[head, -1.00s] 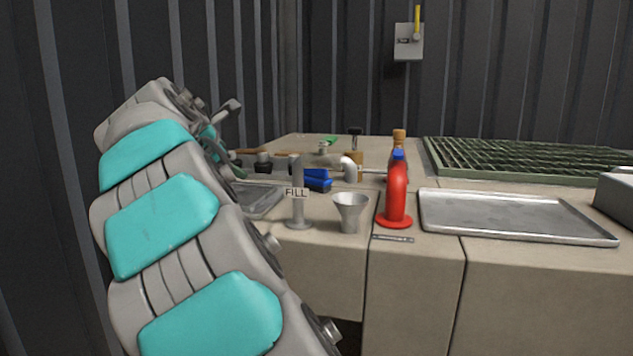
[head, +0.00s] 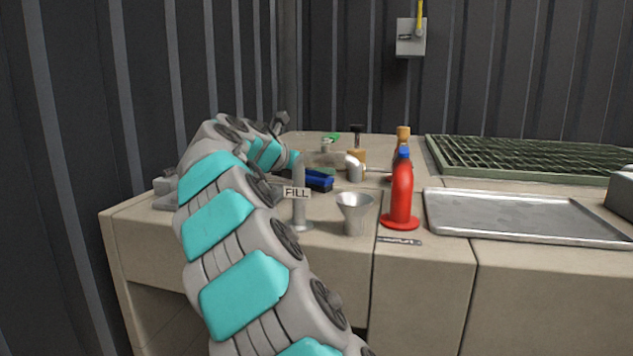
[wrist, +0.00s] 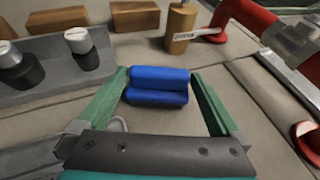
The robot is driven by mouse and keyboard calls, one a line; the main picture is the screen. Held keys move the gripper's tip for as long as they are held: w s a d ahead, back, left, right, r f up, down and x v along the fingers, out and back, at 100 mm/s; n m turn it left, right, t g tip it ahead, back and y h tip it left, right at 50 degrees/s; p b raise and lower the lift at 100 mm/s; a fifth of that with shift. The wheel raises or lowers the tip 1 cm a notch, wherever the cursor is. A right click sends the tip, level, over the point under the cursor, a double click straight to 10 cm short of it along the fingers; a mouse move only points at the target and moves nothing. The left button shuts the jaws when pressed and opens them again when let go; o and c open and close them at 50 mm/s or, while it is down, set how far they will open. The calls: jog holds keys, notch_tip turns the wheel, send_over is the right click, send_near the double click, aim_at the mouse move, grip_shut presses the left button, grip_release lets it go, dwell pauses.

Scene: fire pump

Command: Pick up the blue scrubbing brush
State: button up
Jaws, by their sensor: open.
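The blue scrubbing brush (head: 319,180) lies on the bench behind the FILL stand in the head view, partly hidden by the stand and my arm. In the wrist view the brush (wrist: 158,86) shows as a blue two-part block on the beige surface. My gripper (wrist: 160,84) is open, with one green finger to the left and one to the right of the brush. The brush lies between the finger lines near their tips; I cannot tell if either finger touches it.
A metal tray (head: 525,215) lies right. In the wrist view, a grey block with knobs (wrist: 50,68) is left, a wooden-based post (wrist: 181,28) behind, and a red pipe (wrist: 250,20) right.

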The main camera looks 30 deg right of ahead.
jog(key=shift+x, duration=1.2)
jog(key=c, duration=1.2)
jog(key=shift+r, duration=0.15)
